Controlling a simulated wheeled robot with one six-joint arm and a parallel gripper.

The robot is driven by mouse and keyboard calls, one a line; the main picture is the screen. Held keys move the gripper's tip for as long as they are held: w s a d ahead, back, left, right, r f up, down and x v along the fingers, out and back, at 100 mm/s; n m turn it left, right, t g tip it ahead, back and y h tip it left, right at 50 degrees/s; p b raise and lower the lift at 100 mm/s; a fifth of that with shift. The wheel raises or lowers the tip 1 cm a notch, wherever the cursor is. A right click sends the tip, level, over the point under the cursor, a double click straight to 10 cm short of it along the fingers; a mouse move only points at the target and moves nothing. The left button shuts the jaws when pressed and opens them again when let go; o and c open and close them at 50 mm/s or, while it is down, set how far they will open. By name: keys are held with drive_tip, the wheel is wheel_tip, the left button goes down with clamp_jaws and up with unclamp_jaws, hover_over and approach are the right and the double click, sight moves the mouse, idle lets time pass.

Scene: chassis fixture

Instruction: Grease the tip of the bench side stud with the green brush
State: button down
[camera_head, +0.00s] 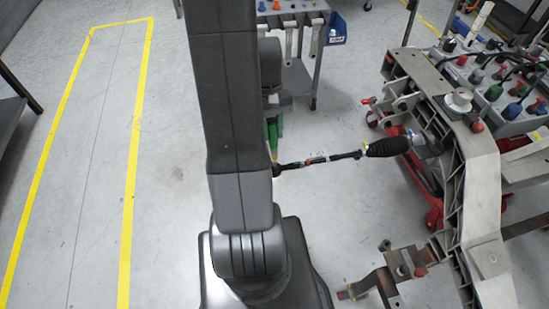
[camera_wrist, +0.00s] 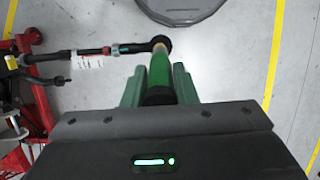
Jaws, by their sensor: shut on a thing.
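The green brush (camera_wrist: 160,75) stands between the green fingers of my gripper (camera_wrist: 160,88) in the wrist view, its tan end (camera_wrist: 159,42) pointing away from the gripper. My gripper is shut on its handle. The tan end overlaps the dark rounded outer end of a black rod (camera_wrist: 95,51) with red marks and a white label. I cannot tell whether they touch. In the head view the rod (camera_head: 318,160) runs from a black bellows (camera_head: 388,147) to beside my arm. Green of the gripper or brush (camera_head: 272,135) shows just above the rod's end; my arm hides the rest. The stud's tip is not clearly distinguishable.
The grey chassis frame (camera_head: 480,190) stands at right, with a red stand (camera_head: 432,215) below. A rusty bracket (camera_head: 385,285) juts out at lower right. A tool bench (camera_head: 292,15) with a blue bin (camera_head: 337,30) is at the back.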

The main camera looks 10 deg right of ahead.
drive_tip(key=shift+f, duration=0.3)
idle(0.4)
drive_tip(key=shift+d, duration=0.45)
drive_tip(key=shift+a, duration=0.1)
drive_tip(key=shift+a, duration=0.75)
drive_tip(key=shift+d, duration=0.1)
drive_tip(key=shift+d, duration=0.75)
